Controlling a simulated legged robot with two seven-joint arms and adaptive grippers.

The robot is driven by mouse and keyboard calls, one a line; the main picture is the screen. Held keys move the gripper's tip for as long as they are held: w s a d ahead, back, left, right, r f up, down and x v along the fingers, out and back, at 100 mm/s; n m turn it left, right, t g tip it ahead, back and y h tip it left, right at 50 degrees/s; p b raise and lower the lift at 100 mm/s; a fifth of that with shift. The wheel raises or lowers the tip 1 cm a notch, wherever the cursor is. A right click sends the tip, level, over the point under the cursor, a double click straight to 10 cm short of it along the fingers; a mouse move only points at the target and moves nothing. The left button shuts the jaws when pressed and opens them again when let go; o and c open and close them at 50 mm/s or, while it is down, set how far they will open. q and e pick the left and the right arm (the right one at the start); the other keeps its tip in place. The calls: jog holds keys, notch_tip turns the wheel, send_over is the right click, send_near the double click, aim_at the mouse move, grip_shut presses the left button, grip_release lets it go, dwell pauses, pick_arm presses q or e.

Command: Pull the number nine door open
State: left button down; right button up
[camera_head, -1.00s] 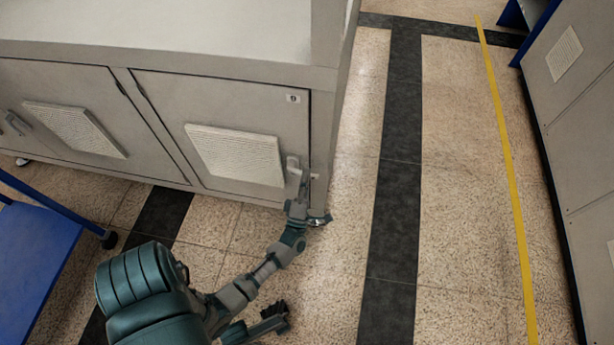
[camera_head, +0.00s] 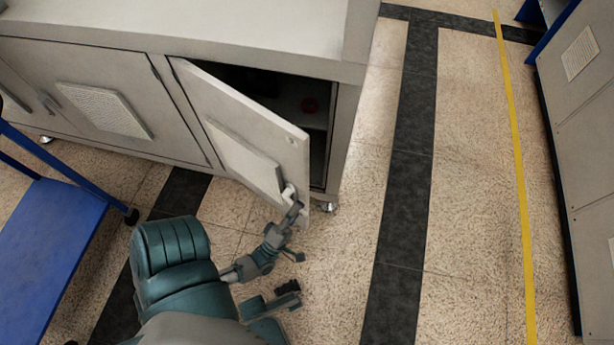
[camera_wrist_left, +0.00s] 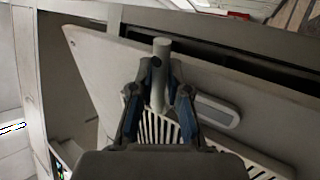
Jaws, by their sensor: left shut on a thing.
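The number nine door (camera_head: 238,112) is a grey cabinet door with a pale louvred vent. It stands partly open, swung out from its left side, with a dark gap at its right. Its small label (camera_head: 290,140) is too small to read now. My left gripper (camera_head: 293,208) is shut on the door handle (camera_head: 289,191) near the door's lower right corner. In the left wrist view, the two fingers (camera_wrist_left: 160,97) close around the round grey handle (camera_wrist_left: 161,60). What seems to be my right gripper (camera_head: 286,294) is low in the head view, away from the door.
A blue cart (camera_head: 50,230) stands at the left. Another grey cabinet (camera_head: 585,140) lines the right side. The floor between, with a dark strip and a yellow line (camera_head: 518,170), is clear.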

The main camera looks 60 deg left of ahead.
pick_arm(q)
jog(key=shift+s+d+h, duration=0.15)
jog(key=shift+s+h, duration=0.25)
jog(key=shift+s, duration=0.8)
jog(key=c, duration=1.1)
grip_release()
jog(key=shift+f, duration=0.1)
jog(key=shift+c, duration=0.2)
jog(key=v, duration=0.7)
jog(key=shift+a+f, duration=0.2)
jog(key=shift+f, duration=0.15)
